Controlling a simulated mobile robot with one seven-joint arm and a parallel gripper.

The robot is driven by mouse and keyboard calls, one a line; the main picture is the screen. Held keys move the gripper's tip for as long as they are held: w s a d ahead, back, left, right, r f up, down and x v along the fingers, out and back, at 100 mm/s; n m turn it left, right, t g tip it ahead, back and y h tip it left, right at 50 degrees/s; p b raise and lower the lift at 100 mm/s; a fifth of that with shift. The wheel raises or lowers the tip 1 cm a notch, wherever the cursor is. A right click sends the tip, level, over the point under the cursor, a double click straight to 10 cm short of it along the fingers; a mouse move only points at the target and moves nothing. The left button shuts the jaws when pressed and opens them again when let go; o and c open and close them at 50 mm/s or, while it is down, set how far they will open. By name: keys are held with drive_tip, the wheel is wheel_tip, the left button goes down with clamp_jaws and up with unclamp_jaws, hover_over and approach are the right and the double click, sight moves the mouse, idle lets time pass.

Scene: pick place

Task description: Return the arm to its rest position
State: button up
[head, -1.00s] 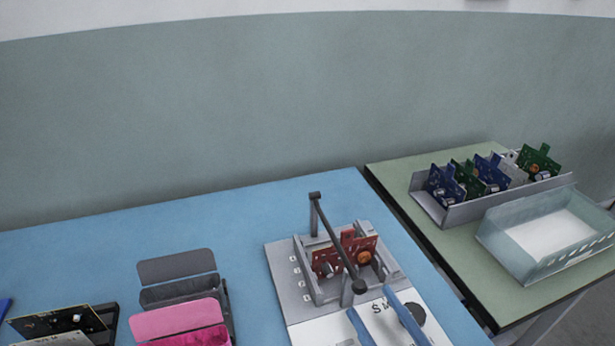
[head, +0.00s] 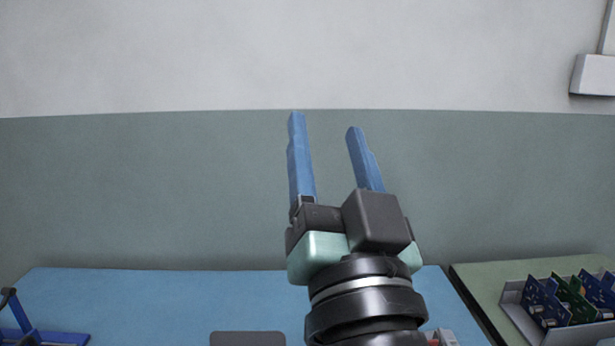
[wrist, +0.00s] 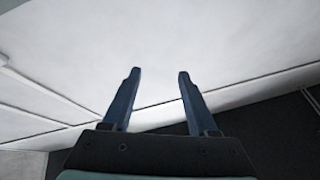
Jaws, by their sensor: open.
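My gripper (head: 324,125) is raised in the middle of the head view, its two blue fingers pointing up against the wall. The fingers are apart with nothing between them. In the wrist view my gripper (wrist: 160,75) is also open and empty, facing a pale white surface and a dark area. My wrist and arm stand in front of the blue table (head: 150,295) and hide part of it.
A grey tray (head: 514,308) with several blue and green circuit boards stands on the green table (head: 470,275) at the right. A blue stand (head: 40,335) is at the lower left. A dark grey panel top (head: 248,338) shows at the bottom edge. The air around my gripper is clear.

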drive_tip(key=s+a+r+n+t+h+p, duration=0.1)
drive_tip(key=s+r+t, duration=0.1)
drive_tip(key=s+r, duration=0.35)
drive_tip(key=s+a+r+n+t+h+p, duration=0.1)
drive_tip(key=s+r+t+h+p, duration=0.15)
drive_tip(key=r, duration=0.55)
wheel_tip(320, 180, up, 20)
drive_tip(key=p, duration=2)
drive_tip(key=shift+y, duration=0.35)
drive_tip(key=shift+r+g, duration=0.25)
drive_tip(key=shift+c, duration=0.5)
drive_tip(key=shift+s, duration=0.1)
drive_tip(key=shift+c, duration=0.2)
